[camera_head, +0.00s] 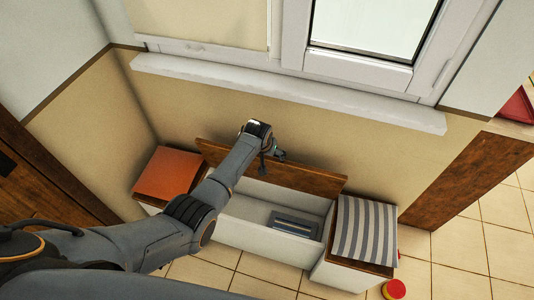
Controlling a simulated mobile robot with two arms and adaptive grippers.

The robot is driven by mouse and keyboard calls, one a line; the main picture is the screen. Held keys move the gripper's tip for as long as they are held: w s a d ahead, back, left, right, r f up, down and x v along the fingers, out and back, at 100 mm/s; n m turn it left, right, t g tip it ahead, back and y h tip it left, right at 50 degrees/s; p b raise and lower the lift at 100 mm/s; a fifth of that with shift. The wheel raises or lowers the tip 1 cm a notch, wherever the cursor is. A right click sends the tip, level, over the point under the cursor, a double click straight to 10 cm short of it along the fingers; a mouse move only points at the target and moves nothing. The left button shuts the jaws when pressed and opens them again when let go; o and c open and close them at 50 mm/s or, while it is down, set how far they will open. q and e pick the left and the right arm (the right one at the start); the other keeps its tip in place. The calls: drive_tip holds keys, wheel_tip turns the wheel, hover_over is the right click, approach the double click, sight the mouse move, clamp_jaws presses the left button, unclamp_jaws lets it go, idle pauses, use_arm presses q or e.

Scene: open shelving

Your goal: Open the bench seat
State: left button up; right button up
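The bench (255,235) is a white box below the window, and its middle compartment is open. Its brown wooden seat lid (315,180) is raised and tilted up toward the wall. My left arm reaches across from the left, over the bench. My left gripper (273,158) is at the lid, near the middle of its length. The arm hides part of the lid, and I cannot tell whether the fingers touch it or are shut. A grey-blue object (296,223) lies inside the compartment. My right gripper is not in view.
An orange cushion (168,173) lies on the bench's left section, and a striped cushion (366,232) on its right section. A white window sill (290,95) juts out above. A red and yellow round object (394,289) is on the tiled floor.

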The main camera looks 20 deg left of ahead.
use_arm(q)
drive_tip(key=shift+w+r, duration=0.3)
drive_tip(key=o, duration=1.4)
drive_tip(key=shift+s, duration=0.15)
drive_tip(key=shift+f, duration=0.1)
drive_tip(key=v, duration=1.2)
drive_tip(key=shift+s, duration=0.15)
drive_tip(key=shift+f, duration=0.1)
